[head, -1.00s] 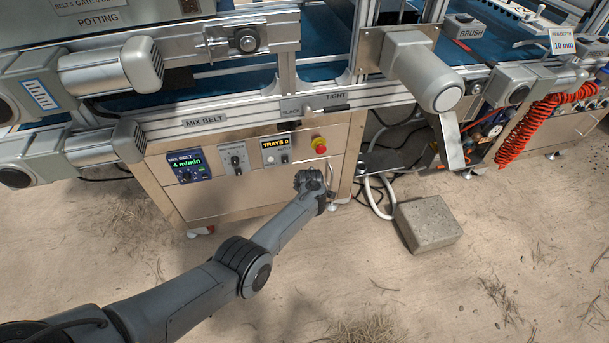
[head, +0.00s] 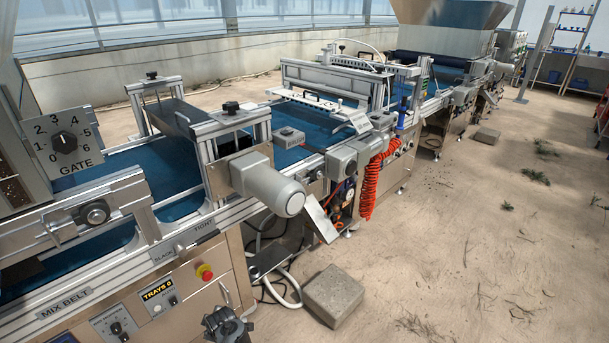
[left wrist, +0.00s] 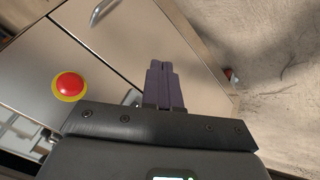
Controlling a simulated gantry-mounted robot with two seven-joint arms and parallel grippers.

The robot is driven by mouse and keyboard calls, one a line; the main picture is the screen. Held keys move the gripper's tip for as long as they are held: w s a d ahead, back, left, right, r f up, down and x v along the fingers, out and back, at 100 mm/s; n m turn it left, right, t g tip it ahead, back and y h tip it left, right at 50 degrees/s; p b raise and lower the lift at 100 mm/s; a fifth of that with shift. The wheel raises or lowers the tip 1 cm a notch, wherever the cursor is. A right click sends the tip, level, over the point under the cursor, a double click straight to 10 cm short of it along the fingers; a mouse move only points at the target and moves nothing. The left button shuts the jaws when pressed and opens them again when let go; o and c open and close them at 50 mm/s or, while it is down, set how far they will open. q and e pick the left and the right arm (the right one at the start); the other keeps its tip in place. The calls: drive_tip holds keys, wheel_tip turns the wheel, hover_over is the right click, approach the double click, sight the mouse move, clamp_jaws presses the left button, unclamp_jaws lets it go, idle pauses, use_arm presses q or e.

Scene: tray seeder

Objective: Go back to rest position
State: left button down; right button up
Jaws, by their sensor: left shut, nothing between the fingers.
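My left gripper (head: 228,326) shows at the bottom edge of the head view, in front of the cabinet below the belt. Its arm is mostly out of the picture. In the left wrist view its two dark fingers (left wrist: 164,86) are together, shut with nothing between them. They point toward the cabinet front (left wrist: 130,55), apart from the red stop button (left wrist: 70,86). My right gripper is in neither view.
The cabinet with its red stop button (head: 204,271) and trays display (head: 158,293) is close by. A grey motor (head: 270,186) juts out above. A concrete block (head: 335,296) lies on the sandy floor. Open floor (head: 480,230) lies to the right.

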use_arm(q)
drive_tip(key=s+a+f+m+g+p, duration=0.1)
drive_tip(key=s+a+f+p, duration=0.15)
drive_tip(key=s, duration=0.55)
drive_tip(key=s+a+f+p, duration=0.1)
drive_tip(key=s+p, duration=0.2)
drive_tip(key=s, duration=0.5)
drive_tip(key=s+a+f+m+g+p, duration=0.1)
drive_tip(key=s+a+f+p, duration=0.15)
drive_tip(key=s, duration=0.55)
drive_tip(key=s+d+r+m+p, duration=0.2)
drive_tip(key=s+r+p, duration=0.2)
drive_tip(key=s+r, duration=0.1)
drive_tip(key=s+d+r+m+h+p, duration=0.25)
drive_tip(key=d+r+m, duration=0.25)
drive_tip(key=r, duration=0.6)
drive_tip(key=s+d+r+m+h+p, duration=0.1)
drive_tip(key=s+d+r+m, duration=0.35)
drive_tip(key=r, duration=0.55)
drive_tip(key=s+d+r+m+h+p, duration=0.1)
drive_tip(key=s+d+r+m+h, duration=0.1)
drive_tip(key=d+r+m, duration=0.65)
wheel_tip(320, 180, up, 40)
drive_tip(key=a+n+t+p, duration=0.1)
drive_tip(key=a+n+p, duration=0.2)
drive_tip(key=p, duration=3.5)
wheel_tip(320, 180, down, 75)
drive_tip(key=b, duration=7.5)
drive_tip(key=shift+d, duration=0.2)
